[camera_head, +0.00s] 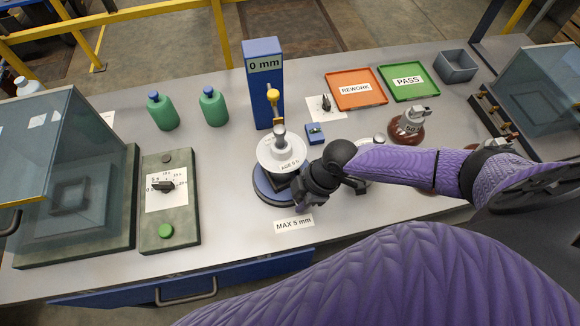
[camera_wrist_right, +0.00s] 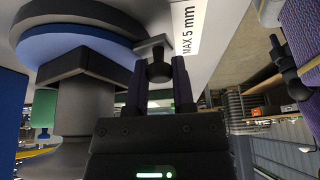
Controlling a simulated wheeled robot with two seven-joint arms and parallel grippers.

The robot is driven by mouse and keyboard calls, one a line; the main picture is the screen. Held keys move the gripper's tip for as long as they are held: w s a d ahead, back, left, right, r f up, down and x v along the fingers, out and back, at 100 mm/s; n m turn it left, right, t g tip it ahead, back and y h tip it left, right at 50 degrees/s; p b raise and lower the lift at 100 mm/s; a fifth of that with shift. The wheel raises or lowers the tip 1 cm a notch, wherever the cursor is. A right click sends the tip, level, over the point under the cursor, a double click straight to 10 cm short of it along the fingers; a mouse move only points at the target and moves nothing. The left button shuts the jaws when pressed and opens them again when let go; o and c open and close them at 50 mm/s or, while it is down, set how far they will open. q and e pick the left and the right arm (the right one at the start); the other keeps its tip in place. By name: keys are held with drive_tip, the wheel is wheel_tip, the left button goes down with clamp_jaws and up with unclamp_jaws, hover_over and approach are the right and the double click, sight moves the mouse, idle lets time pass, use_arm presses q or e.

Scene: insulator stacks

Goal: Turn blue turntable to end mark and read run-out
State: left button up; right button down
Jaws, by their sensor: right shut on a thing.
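The blue turntable (camera_head: 262,190) sits on the bench, partly hidden by my right gripper; its blue edge shows in the right wrist view (camera_wrist_right: 70,47). A white insulator stack (camera_head: 281,153) stands upright on it, with print on its rim. Behind it stands the blue run-out gauge post (camera_head: 262,88), its display reading "0 mm", with a yellow-topped probe (camera_head: 273,96) by the stack's top. My right gripper (camera_head: 300,197) is at the turntable's front right. In the right wrist view its fingers (camera_wrist_right: 158,80) are shut on the dark handle knob (camera_wrist_right: 158,67). The end mark is not discernible.
A "MAX 5 mm" label (camera_head: 294,225) lies in front. A small blue block (camera_head: 315,133) and brown insulators (camera_head: 407,127) are to the right. REWORK (camera_head: 356,103) and PASS (camera_head: 408,97) trays lie behind. Green bottles (camera_head: 213,107) and a control box (camera_head: 168,232) stand left.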

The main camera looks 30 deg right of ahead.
drive_tip(key=shift+c, duration=2.3)
unclamp_jaws()
drive_tip(key=p+v, duration=0.3)
drive_tip(key=v, duration=0.7)
